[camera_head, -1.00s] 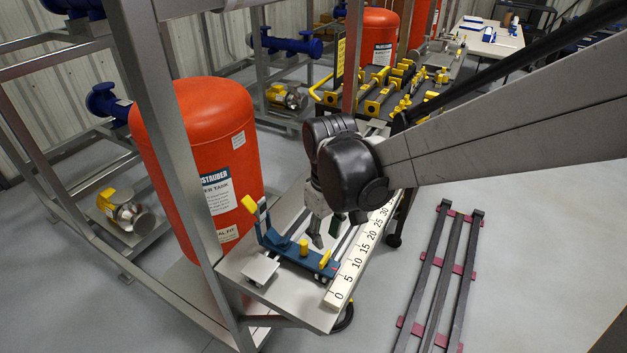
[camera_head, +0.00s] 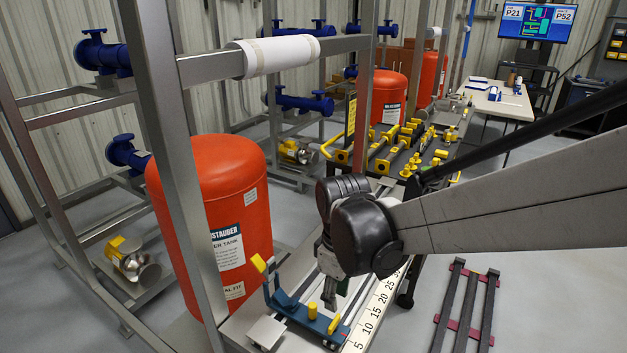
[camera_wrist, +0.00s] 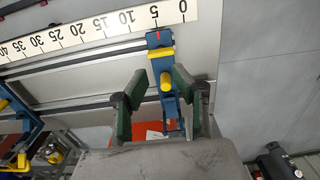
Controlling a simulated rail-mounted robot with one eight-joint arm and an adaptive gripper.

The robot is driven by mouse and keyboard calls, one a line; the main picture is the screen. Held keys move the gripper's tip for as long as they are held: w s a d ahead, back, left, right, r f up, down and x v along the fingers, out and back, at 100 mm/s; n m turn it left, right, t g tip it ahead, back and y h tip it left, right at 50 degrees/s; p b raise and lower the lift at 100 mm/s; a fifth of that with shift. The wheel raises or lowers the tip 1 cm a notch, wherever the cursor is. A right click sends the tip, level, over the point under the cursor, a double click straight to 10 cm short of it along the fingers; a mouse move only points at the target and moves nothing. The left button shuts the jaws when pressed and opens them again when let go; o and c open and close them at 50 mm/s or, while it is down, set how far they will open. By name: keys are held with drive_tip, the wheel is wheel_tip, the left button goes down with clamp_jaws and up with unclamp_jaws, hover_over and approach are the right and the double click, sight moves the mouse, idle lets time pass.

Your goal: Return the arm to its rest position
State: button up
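My arm reaches in from the right in the head view, and my gripper (camera_head: 336,292) points down over the bench with the white ruler strip (camera_head: 374,312). In the wrist view my gripper (camera_wrist: 162,108) has its two green-padded fingers spread apart. The blue fixture with yellow knobs (camera_head: 297,310) lies below and beyond the fingers. In the wrist view this blue fixture (camera_wrist: 160,66) shows between the fingers, with no finger seen closed on it.
A large orange tank (camera_head: 215,200) stands left of the bench behind a grey frame post (camera_head: 178,170). A dark cart (camera_head: 400,165) with yellow parts is behind my arm. A dark rack (camera_head: 462,312) lies on the floor at right, with open floor around it.

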drive_tip(key=s+d+r+m+t, duration=0.7)
drive_tip(key=s+d+r+m, duration=0.3)
drive_tip(key=d, duration=0.3)
drive_tip(key=shift+s+d+m, duration=0.3)
drive_tip(key=shift+s+m, duration=0.15)
drive_tip(key=shift+m, duration=0.15)
idle(0.5)
